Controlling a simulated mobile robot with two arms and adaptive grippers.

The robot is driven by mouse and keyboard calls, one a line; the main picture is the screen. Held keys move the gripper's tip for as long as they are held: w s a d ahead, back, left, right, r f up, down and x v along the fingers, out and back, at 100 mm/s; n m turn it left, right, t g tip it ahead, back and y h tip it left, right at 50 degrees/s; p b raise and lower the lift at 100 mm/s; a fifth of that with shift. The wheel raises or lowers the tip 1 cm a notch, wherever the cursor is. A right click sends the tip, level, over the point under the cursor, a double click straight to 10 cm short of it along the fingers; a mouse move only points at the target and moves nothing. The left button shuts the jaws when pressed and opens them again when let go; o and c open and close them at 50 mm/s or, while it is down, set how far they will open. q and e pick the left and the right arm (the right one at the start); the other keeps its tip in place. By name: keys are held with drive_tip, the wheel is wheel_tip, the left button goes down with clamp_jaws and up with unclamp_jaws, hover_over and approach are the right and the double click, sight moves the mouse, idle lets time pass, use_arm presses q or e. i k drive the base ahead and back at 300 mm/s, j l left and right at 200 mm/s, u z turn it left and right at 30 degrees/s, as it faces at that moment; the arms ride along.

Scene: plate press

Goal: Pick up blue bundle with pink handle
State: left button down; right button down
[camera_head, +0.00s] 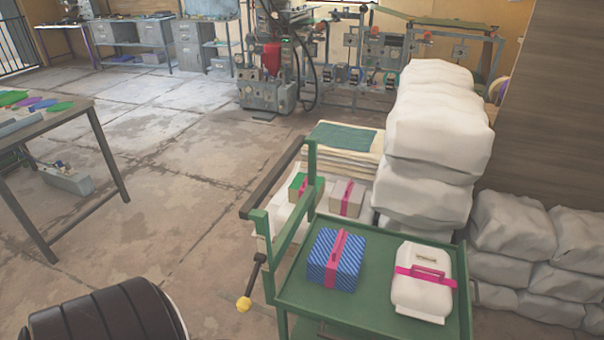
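A blue patterned bundle (348,266) with a pink strap and pink handle (336,250) sits upright on the left part of the green cart's top tray (378,318). A white bundle (420,300) with a pink strap and handle lies to its right on the same tray, with a gap between them. Neither of my grippers shows in the head view. Nothing is touching the blue bundle.
A green upright frame with a dark bar (272,182) stands at the cart's left side. White sacks (436,130) are stacked behind and right of it. A table (60,120) stands at left. The floor (170,190) between table and cart is clear.

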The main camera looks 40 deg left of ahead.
sight(335, 259)
drive_tip(key=u, duration=1.15)
